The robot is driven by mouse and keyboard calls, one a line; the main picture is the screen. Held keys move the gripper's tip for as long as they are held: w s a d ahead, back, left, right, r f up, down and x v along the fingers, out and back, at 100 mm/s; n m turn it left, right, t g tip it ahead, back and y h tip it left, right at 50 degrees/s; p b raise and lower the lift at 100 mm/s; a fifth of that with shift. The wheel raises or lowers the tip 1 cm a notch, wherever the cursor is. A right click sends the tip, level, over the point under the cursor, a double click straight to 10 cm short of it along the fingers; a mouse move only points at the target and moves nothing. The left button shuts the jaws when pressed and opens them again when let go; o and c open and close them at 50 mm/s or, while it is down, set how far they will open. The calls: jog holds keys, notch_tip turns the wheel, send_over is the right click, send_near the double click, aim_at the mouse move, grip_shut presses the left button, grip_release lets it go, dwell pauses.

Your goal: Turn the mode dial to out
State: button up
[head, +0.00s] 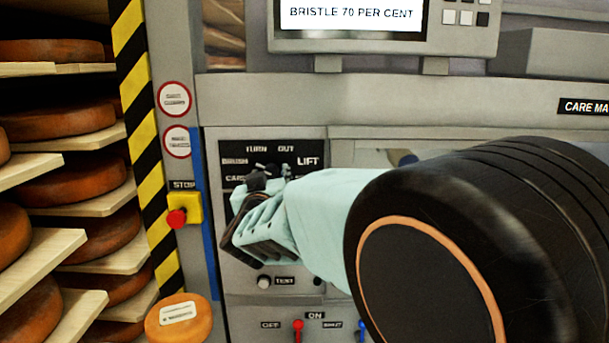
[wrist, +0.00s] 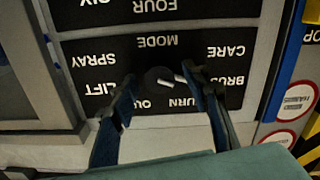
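The mode dial (wrist: 160,77) is a dark round knob on a black label panel (wrist: 77,20), seen upside down in the wrist view. Its labels include BRUSH, TURN, OUT, LIFT, SPRAY and CARE. A pale mark on the dial points toward the BRUSH side, away from OUT. My gripper (wrist: 159,74) has its two fingers apart, one on each side of the dial. I cannot tell whether either finger touches it. In the head view my gripper (head: 262,188) is at the panel and hides most of the dial and the lower labels.
A yellow stop box with a red button (head: 177,217) is left of the panel. A TEST knob (head: 264,282) and a red lever (head: 298,327) are below. Shelves of cheese wheels (head: 75,178) stand at the left.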

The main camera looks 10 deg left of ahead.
jog(key=c, duration=1)
jog(key=shift+c, duration=0.2)
jog(key=shift+m, duration=0.3)
jog(key=m+b, duration=0.2)
jog(key=shift+f+m+b, duration=0.15)
jog(key=shift+m+b, duration=0.15)
jog(key=m+b, duration=0.3)
jog(key=m, duration=0.2)
jog(key=shift+d+b, duration=0.1)
jog(key=shift+b, duration=0.3)
jog(key=m+b, duration=0.2)
jog(key=m, duration=0.2)
jog(key=shift+m+b, duration=0.4)
jog(key=m+b, duration=0.2)
jog(key=m, duration=0.2)
jog(key=shift+m+b, duration=0.3)
jog(key=shift+m, duration=0.1)
